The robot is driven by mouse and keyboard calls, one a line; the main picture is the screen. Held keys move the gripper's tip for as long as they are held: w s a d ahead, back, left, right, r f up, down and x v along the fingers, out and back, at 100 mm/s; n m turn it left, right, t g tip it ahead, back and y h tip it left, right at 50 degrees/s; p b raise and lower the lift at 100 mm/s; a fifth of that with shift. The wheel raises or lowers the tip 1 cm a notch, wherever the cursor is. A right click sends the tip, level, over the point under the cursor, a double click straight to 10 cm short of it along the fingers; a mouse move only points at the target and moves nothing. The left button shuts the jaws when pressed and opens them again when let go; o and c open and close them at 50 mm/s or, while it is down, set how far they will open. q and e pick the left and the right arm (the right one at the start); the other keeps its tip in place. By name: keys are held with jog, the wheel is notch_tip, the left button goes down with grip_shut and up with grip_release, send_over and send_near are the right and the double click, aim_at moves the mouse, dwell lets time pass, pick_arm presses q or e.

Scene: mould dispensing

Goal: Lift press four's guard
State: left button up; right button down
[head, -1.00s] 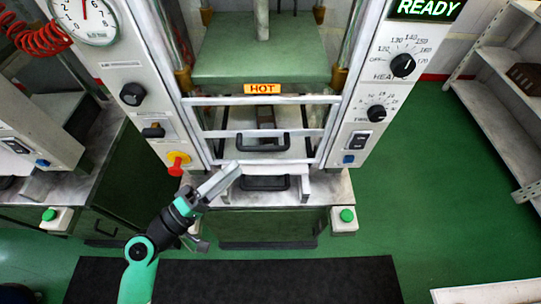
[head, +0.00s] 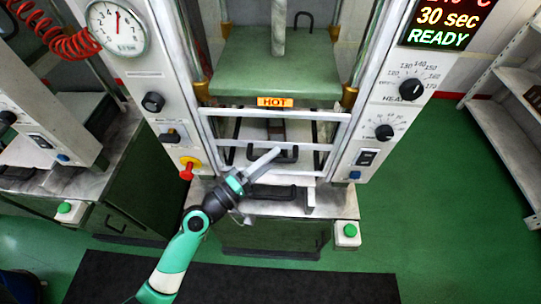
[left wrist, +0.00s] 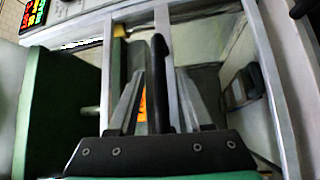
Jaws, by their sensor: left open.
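The press in the middle of the head view has a guard (head: 330,147), a pale metal frame with crossbars, lowered across its front. A black handle (head: 291,154) sits on the guard's lower bar. My left gripper (head: 272,158) reaches up from the lower left, its fingertips at this handle and covering part of it. In the left wrist view, the open fingers (left wrist: 160,95) stand on either side of a black handle bar (left wrist: 158,72). I cannot tell whether they touch it. My right gripper is not in view.
A yellow-orange HOT label (head: 275,102) is above the guard. A second black handle (head: 265,192) is lower down. A red knob (head: 187,172) is left of the arm, and a green button (head: 349,231) at the lower right. The display (head: 447,22) reads READY.

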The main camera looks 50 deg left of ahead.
pick_arm(q)
jog(key=shift+c, duration=0.2)
grip_shut()
dwell(1.3)
